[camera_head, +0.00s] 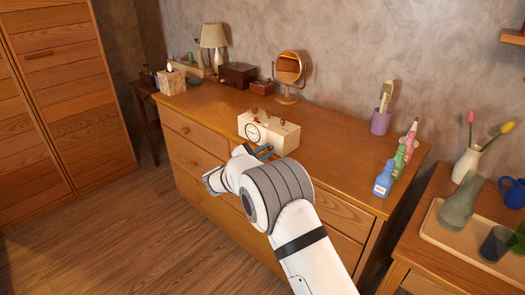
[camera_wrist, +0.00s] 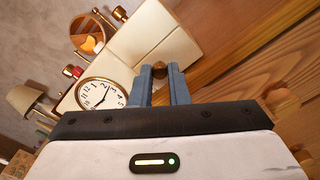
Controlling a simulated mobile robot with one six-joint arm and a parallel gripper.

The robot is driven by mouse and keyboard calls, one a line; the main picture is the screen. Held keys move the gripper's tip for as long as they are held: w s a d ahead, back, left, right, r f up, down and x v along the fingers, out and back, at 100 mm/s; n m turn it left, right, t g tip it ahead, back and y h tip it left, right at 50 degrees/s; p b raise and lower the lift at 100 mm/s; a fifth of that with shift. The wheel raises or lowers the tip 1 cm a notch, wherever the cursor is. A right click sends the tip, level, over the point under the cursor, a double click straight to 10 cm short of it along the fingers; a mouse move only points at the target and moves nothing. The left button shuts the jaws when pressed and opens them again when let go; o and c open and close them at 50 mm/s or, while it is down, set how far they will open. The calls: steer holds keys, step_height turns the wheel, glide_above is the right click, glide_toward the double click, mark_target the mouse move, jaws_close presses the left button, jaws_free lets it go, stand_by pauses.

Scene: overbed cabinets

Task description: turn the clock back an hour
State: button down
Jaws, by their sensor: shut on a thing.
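The clock (camera_head: 284,138) is a cream box with a round white dial (camera_head: 253,132) on the left part of its front. It stands on the wooden dresser. In the wrist view the clock body (camera_wrist: 140,35) looks tilted, and its dial (camera_wrist: 97,97) with black numerals and a brass rim is left of my fingers. My gripper (camera_head: 264,151) is at the clock's front, right of the dial. The hands are too small to read surely.
On the dresser top (camera_head: 335,130), a round mirror (camera_head: 290,68), a red box (camera_head: 262,87) and a lamp (camera_head: 214,38) stand behind the clock. A purple cup (camera_head: 381,122) and several bottles, including a blue one (camera_head: 384,179), stand at the right. A tray (camera_head: 440,235) is further right.

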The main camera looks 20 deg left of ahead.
steer(key=c, duration=1.4)
jaws_free()
steer(key=v, duration=0.7)
steer(key=shift+s+a, duration=0.15)
steer(key=shift+s, duration=0.2)
